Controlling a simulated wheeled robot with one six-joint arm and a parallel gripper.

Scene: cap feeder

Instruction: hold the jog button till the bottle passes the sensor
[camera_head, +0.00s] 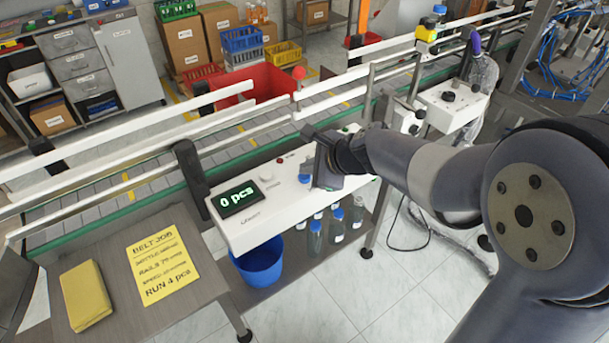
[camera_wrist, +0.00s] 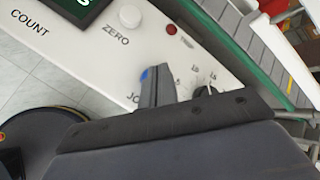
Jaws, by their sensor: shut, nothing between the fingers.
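The white control panel (camera_head: 243,228) has a display (camera_head: 238,199) reading "0 pcs". A blue button (camera_head: 305,179) is on it, and a bit of the blue also shows in the wrist view (camera_wrist: 144,73) by the partly covered "JO" lettering. My gripper (camera_head: 325,178) is shut and empty over the panel, right beside the blue button. Its fingers (camera_wrist: 156,80) hide most of the button in the wrist view; I cannot tell whether they touch or press it. A blue-capped bottle (camera_head: 439,13) stands at the upper right, behind a yellow-and-black device (camera_head: 428,30) that looks like the sensor.
The panel also carries a white ZERO knob (camera_wrist: 129,16) and a red lamp (camera_wrist: 171,29). The conveyor's rails (camera_head: 130,158) run behind it. Several bottles (camera_head: 315,238) and a blue bucket (camera_head: 260,263) are below. A yellow job sheet (camera_head: 162,268) lies on the left table.

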